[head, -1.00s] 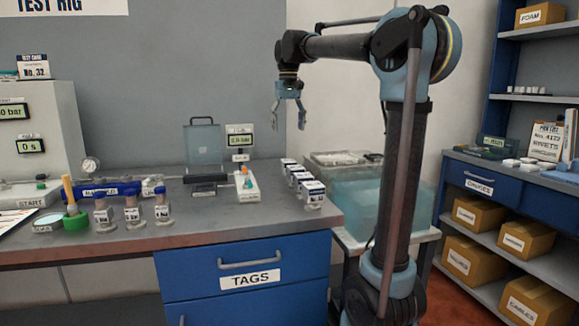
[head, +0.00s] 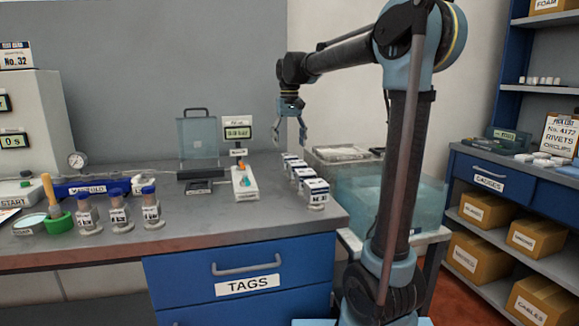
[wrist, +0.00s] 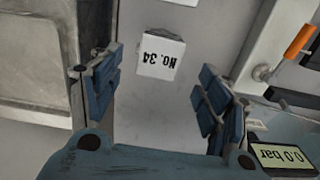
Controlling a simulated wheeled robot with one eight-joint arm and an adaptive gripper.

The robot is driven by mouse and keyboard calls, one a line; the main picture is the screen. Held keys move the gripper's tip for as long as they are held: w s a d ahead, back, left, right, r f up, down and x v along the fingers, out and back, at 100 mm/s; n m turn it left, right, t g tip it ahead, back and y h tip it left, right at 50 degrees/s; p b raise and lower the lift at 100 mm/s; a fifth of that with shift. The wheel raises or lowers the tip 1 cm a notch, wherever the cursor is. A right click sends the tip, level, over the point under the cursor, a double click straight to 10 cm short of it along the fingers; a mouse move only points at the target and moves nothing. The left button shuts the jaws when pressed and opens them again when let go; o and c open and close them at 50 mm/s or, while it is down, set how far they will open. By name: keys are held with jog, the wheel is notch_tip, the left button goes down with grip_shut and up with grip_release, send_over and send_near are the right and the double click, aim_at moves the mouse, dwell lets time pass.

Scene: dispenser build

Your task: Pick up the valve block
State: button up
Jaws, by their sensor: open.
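My gripper (head: 291,128) hangs high over the right end of the bench, open and empty. In the wrist view its two blue-padded fingers (wrist: 160,92) are wide apart. A white box marked No. 34 (wrist: 161,56) lies below and beyond them, untouched. No part is clearly labelled as the valve block. A small orange and teal part (head: 243,179) stands on a white stand (head: 246,194) left of the gripper, under a pressure display. An orange handle (wrist: 297,42) shows at the right of the wrist view. I cannot tell which of these belongs to the valve block.
A blue manifold (head: 90,186) and several blue-capped bottles (head: 118,212) stand at left.

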aim_at(289, 155)
jog(key=shift+f, duration=3.95)
jog(key=c, duration=1.6)
